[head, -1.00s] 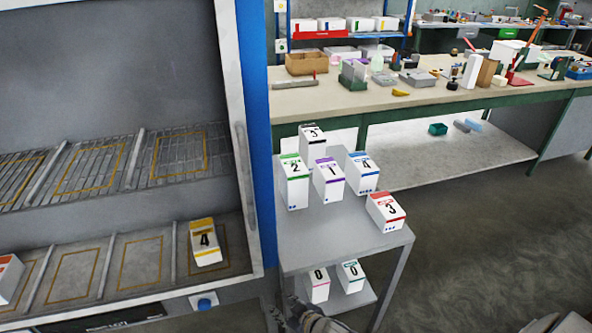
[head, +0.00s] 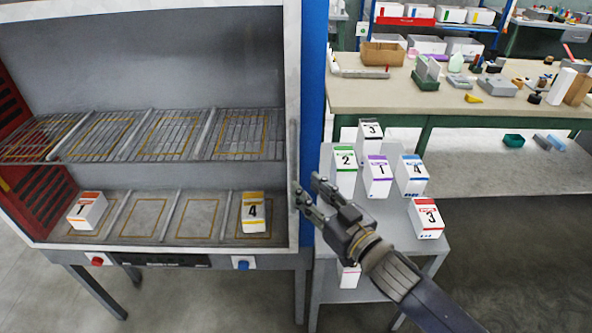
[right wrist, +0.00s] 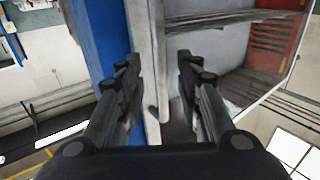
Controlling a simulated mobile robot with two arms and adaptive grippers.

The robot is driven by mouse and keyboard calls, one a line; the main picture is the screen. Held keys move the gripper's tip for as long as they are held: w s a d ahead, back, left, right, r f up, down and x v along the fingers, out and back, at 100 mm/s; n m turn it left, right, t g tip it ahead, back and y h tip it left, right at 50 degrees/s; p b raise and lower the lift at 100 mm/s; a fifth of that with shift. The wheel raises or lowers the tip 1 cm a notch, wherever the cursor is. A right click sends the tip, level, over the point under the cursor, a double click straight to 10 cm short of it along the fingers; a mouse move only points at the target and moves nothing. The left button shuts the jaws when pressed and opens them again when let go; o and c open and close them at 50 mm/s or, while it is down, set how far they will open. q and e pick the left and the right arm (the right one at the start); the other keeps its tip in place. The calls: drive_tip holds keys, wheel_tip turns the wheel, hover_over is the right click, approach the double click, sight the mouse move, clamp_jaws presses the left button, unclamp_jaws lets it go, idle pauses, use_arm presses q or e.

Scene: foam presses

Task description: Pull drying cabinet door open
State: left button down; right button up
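The drying cabinet (head: 150,20) fills the left of the head view. Its shelves and boxes show through the front, and I cannot tell whether a clear pane covers them. A grey vertical handle (head: 293,160) runs along the right edge of the front, beside the blue side. My right gripper (head: 307,188) is open at the lower part of this handle. In the right wrist view its fingers (right wrist: 158,72) are spread, with the pale front edge of the cabinet (right wrist: 143,30) between them. Contact with the handle cannot be told. My left gripper is out of view.
A grey cart (head: 400,237) with several numbered boxes stands close right of the cabinet, beside and behind my right arm. Inside the cabinet are an orange-marked box (head: 87,211) and a yellow-marked box (head: 254,212). A cluttered workbench (head: 440,105) stands behind. Floor at lower right is clear.

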sight(295, 177)
drive_tip(key=p+x, duration=0.1)
drive_tip(key=x, duration=0.5)
drive_tip(key=shift+w+a, duration=0.2)
drive_tip(key=shift+w, duration=0.15)
clamp_jaws()
